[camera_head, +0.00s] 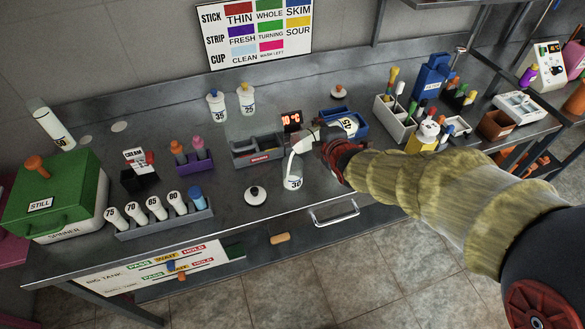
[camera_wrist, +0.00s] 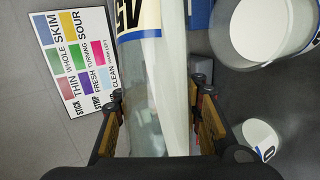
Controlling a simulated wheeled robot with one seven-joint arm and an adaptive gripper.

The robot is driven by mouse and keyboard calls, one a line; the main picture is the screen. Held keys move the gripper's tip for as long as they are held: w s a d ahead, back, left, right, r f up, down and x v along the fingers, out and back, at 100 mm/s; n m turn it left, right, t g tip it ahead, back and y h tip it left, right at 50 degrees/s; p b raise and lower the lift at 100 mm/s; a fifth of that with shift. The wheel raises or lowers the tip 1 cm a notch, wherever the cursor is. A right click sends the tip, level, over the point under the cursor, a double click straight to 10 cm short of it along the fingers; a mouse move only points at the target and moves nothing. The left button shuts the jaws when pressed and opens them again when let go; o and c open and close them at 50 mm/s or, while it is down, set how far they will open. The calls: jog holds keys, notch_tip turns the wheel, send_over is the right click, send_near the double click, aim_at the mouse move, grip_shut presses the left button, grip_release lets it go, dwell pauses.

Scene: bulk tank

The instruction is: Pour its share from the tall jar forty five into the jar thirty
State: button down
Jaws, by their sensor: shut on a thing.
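My gripper (camera_head: 328,143) is shut around the middle of the tall jar forty five (camera_head: 347,126), which lies tipped far over with its mouth to the left. In the wrist view the jar (camera_wrist: 145,75) is clear glass, with white liquid along its right side and a partly cut-off label. In the head view a white stream falls from its mouth into jar thirty (camera_head: 293,183), which stands upright on the table below. Jar thirty also shows in the wrist view (camera_wrist: 260,138), with white inside. Its exact fill level is unclear.
A white round lid with a dark knob (camera_head: 255,195) lies left of jar thirty. A blue tray (camera_head: 362,118) is near my gripper. A rack of several labelled tubes (camera_head: 165,222) stands at left.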

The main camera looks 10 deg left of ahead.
jog(key=shift+n+b, duration=0.3)
jog(key=shift+b, duration=1.65)
jog(key=shift+t+h, duration=0.3)
jog(key=shift+a+r+n+t+p, duration=0.1)
jog(key=shift+r+n+t+p, duration=0.45)
jog(key=shift+p, duration=0.3)
jog(key=shift+f+m+g+p, duration=0.3)
jog(key=shift+f+m+g, duration=0.15)
jog(key=shift+m+g, duration=0.25)
